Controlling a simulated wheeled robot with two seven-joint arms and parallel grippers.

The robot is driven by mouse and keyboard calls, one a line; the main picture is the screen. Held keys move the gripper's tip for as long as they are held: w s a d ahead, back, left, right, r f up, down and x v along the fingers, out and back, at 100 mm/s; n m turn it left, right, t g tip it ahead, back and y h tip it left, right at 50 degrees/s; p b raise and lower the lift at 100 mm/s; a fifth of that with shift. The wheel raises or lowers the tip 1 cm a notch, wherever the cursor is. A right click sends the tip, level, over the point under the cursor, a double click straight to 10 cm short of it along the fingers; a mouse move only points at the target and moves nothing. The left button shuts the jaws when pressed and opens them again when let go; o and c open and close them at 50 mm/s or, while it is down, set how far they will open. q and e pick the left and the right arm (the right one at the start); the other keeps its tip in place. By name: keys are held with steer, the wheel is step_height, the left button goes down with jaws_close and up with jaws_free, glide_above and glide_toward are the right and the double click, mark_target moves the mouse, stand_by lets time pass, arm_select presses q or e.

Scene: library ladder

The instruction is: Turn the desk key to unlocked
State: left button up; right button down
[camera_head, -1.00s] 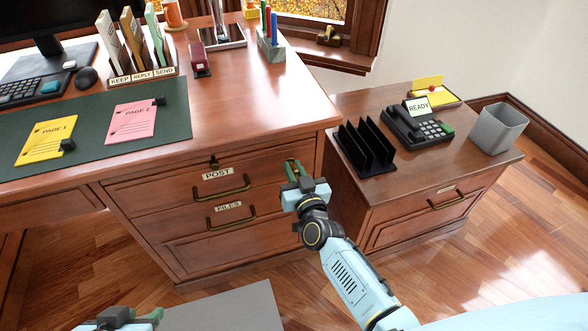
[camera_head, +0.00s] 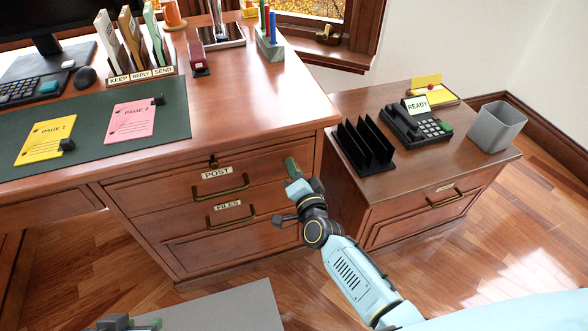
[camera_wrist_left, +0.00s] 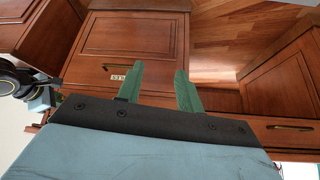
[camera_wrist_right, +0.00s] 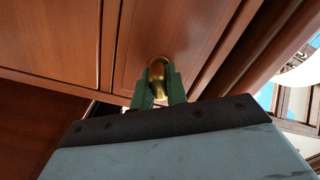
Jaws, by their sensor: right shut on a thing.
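In the head view the key is hidden by the gripper. My left gripper (camera_head: 135,323) is low at the bottom edge, away from the desk. In the left wrist view its fingers (camera_wrist_left: 158,85) are apart and empty.
A small dark fitting (camera_head: 213,161) sits above the POST label. Brass handles (camera_head: 222,188) stick out from the drawers. A side cabinet (camera_head: 400,215) stands close on the right, with a black rack (camera_head: 364,147) and a phone (camera_head: 415,125).

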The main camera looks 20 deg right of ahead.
steer(key=m, duration=0.3)
steer(key=shift+f+b, duration=0.1)
steer(key=shift+b, duration=0.2)
arm_select(q)
steer(key=shift+w+d+r+t+h, duration=0.15)
steer(key=shift+w+d+r+t, duration=0.25)
steer(key=shift+w, duration=0.3)
steer(key=shift+w+d+r+t+h, duration=0.2)
steer(key=shift+w+r+t, duration=0.35)
steer(key=shift+w, duration=0.1)
steer(key=shift+w+d+r+t+h, duration=0.15)
steer(key=shift+w+d+r+t, duration=0.25)
steer(key=shift+w, duration=0.3)
arm_select(e)
steer(key=shift+m, duration=1.2)
arm_select(q)
steer(key=shift+a, duration=0.1)
arm_select(e)
steer(key=c, duration=1.4)
jaws_free()
